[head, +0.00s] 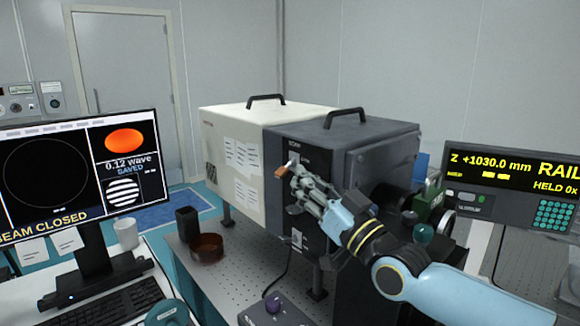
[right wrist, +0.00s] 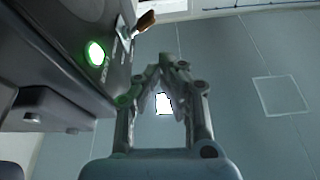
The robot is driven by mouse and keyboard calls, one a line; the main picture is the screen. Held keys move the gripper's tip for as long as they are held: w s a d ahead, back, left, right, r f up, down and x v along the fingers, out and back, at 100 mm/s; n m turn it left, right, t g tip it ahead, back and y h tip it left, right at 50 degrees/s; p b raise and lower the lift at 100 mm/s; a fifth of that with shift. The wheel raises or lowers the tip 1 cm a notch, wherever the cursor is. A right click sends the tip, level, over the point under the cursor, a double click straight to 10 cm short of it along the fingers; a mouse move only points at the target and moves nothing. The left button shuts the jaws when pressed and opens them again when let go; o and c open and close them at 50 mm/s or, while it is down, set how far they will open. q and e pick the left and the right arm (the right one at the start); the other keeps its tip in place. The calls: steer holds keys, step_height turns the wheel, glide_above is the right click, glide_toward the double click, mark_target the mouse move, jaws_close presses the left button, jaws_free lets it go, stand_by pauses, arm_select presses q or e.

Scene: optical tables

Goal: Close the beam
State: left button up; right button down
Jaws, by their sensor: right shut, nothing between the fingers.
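The dark grey instrument housing (head: 350,150) carries a small lever with an orange-brown tip (head: 281,171) on its front panel. In the right wrist view the lever tip (right wrist: 146,21) sits at the top on a metal plate, near a lit green button (right wrist: 95,53). My right gripper (head: 294,172) is shut and empty, its fingertips close beside the lever in the head view. In the right wrist view the fingertips (right wrist: 172,62) show a small gap below the lever. The monitor (head: 80,170) reads "BEAM CLOSED". My left gripper is not in view.
A white housing (head: 232,165) joins the dark one. A brown round dish (head: 207,247) and a black cup (head: 187,223) stand on the perforated table (head: 215,290). A yellow-text readout (head: 512,175) stands at right.

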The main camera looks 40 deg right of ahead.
steer(key=v, duration=0.5)
steer(key=shift+s, duration=0.2)
steer(key=shift+f, duration=0.1)
